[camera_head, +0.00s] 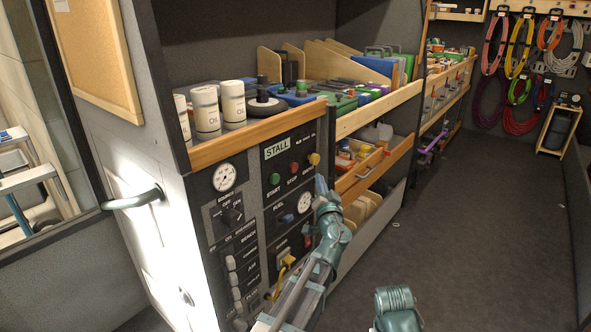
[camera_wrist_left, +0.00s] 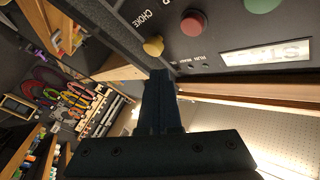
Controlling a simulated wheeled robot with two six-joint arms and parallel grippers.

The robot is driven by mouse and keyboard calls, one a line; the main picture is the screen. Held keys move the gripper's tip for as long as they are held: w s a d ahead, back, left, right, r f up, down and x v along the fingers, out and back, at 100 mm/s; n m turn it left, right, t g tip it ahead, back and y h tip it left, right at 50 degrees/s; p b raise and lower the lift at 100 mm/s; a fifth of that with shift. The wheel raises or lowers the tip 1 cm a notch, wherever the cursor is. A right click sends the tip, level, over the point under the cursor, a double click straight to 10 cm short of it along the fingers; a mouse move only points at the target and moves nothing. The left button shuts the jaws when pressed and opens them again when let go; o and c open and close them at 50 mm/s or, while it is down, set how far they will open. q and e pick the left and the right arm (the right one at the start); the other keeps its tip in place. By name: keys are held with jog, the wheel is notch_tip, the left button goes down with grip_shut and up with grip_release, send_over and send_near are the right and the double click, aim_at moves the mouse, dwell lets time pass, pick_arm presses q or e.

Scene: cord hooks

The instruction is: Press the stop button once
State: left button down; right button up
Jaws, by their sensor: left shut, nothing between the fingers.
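The stop button is the red round button (camera_head: 294,168) on the dark panel under the STALL label in the head view. It sits between the green start button (camera_head: 275,179) and the yellow choke knob (camera_head: 314,159). My left gripper (camera_head: 320,184) is shut and empty, in front of the panel, just below and right of the choke knob. In the left wrist view its closed fingers (camera_wrist_left: 160,76) point toward the panel. The yellow knob (camera_wrist_left: 153,46) lies just past their tips, and the red button (camera_wrist_left: 193,22) is farther up and right, apart from them. My right gripper is not in view.
The panel also carries gauges (camera_head: 223,177), switches and a yellow plug (camera_head: 289,260) with a cord. A wooden-edged shelf (camera_head: 258,137) with oil bottles (camera_head: 206,108) is above. The floor (camera_head: 465,220) is mostly clear.

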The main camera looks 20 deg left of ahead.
pick_arm(q)
jog(key=w+a, duration=0.2)
jog(key=a, duration=0.4)
jog(key=shift+w, duration=0.1)
dwell(2.0)
jog(key=shift+w+a, duration=0.1)
jog(key=shift+a, duration=0.25)
jog(key=shift+w+a, duration=0.2)
jog(key=shift+a, duration=0.25)
dwell(0.7)
jog(key=shift+s+d, duration=0.1)
jog(key=shift+d, duration=0.1)
jog(key=shift+s+d, duration=0.25)
jog(key=shift+d, duration=0.35)
jog(key=shift+d, duration=0.1)
jog(key=d, duration=0.1)
jog(key=s+d, duration=0.1)
jog(key=d, duration=0.2)
jog(key=shift+s+d, duration=0.3)
jog(key=shift+s, duration=0.05)
